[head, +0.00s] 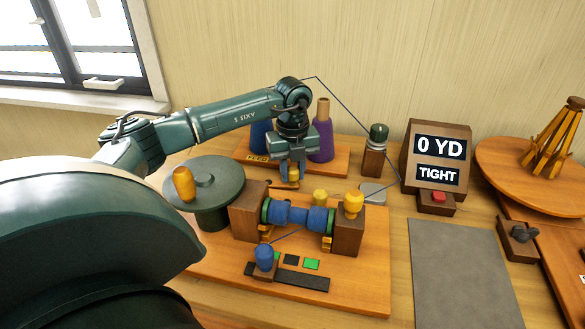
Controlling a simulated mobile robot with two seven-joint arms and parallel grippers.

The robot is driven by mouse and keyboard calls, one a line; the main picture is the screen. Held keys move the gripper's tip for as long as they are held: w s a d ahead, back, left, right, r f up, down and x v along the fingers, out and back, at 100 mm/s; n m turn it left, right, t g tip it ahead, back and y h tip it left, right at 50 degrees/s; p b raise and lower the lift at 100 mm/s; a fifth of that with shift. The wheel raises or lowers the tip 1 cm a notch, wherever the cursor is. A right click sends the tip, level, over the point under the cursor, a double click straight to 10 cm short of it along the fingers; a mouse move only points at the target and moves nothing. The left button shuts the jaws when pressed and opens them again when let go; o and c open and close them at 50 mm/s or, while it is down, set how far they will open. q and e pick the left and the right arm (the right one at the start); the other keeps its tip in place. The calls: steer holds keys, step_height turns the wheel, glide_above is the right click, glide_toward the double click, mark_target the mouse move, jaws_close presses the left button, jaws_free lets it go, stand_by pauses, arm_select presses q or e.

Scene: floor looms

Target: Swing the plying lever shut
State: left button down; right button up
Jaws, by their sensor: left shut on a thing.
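The winding unit sits on a wooden board (345,290): a blue spool (296,215) lies between two brown blocks, with yellow knobs (353,205) near it. My left gripper (291,179) points down behind the spool and is shut on a small yellow knob (293,173), mostly hidden by the fingers. I cannot tell for certain whether this knob belongs to the plying lever. My right gripper is not in view.
A grey disc (225,180) with an orange handle is at left. Blue and purple cones (322,138) stand behind my gripper. Blue thread runs over my arm and down right. A display (437,155) reads "0 YD" and "TIGHT". A grey mat (460,270) lies clear at right.

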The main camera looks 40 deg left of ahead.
arm_select(q)
steer(key=n, duration=0.1)
steer(key=a+n+p, duration=0.1)
steer(key=w+n+p, duration=0.1)
steer(key=shift+a+r+n, duration=0.2)
steer(key=shift+a+n, duration=0.05)
steer(key=shift+n, duration=0.05)
steer(key=shift+w+a+n+p, duration=0.25)
steer(key=shift+a+n+p, duration=0.1)
steer(key=shift+n+p, duration=0.35)
steer(key=shift+w+a+n+p, duration=0.15)
steer(key=shift+a+n+p, duration=0.3)
steer(key=shift+n, duration=0.55)
steer(key=shift+a+f+n, duration=0.1)
steer(key=shift+a+n, duration=0.15)
steer(key=shift+n, duration=0.25)
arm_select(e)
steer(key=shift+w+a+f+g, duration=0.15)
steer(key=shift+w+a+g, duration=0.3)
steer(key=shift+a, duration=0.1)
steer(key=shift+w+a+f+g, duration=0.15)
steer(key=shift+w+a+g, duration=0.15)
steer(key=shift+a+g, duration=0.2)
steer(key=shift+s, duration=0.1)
arm_select(q)
steer(key=c, duration=1.1)
jaws_free()
steer(key=shift+c, duration=0.2)
